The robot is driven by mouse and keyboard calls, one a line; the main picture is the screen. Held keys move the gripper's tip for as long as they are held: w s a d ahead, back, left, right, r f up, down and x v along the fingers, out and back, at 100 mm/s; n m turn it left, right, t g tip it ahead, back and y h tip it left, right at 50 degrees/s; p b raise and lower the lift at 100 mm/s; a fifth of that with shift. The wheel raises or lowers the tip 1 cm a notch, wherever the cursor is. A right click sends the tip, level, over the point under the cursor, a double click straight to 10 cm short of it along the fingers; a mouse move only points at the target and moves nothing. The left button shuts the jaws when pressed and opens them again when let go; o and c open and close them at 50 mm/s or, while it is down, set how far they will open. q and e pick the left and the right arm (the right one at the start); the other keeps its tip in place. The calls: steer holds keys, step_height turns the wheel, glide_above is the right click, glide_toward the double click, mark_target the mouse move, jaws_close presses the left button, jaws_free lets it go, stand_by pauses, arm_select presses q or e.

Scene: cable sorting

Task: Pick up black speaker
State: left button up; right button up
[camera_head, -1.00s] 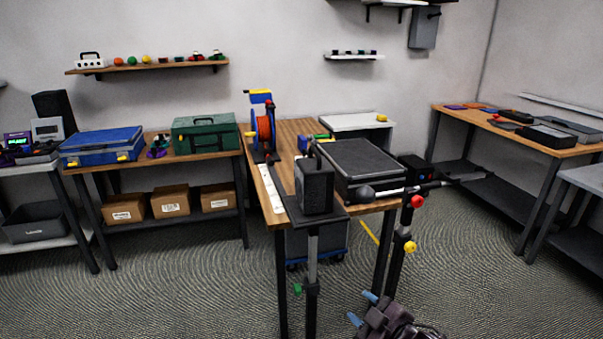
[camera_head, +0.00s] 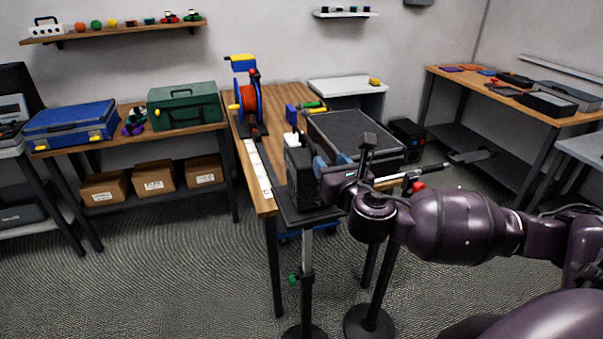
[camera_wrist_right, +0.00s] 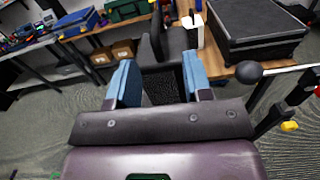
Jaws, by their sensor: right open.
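In the right wrist view, the speaker (camera_wrist_right: 162,88) shows as a dark body with a mesh face, seen between the two open fingers (camera_wrist_right: 160,82). I cannot tell whether the fingers touch it. The gripper and wrist hide part of its right side. My left gripper is not in view.
A large black case (camera_head: 350,130) lies just behind the gripper. An orange cable reel (camera_head: 247,105) stands farther back on the table. A stand with a pole (camera_head: 304,270) rises at the table's front. A white ruler-like strip (camera_head: 256,170) lies along the left edge.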

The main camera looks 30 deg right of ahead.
mark_target(313, 147)
steer(key=shift+n, duration=0.3)
steer(key=x, duration=0.6)
steer(key=p+x, duration=0.1)
steer(key=x, duration=0.2)
steer(key=shift+w+a+f, duration=0.15)
steer(key=shift+w+a, duration=0.15)
steer(key=shift+w, duration=0.05)
steer(key=shift+w+d, duration=0.2)
steer(key=shift+w, duration=0.3)
jaws_close()
stand_by(0.6)
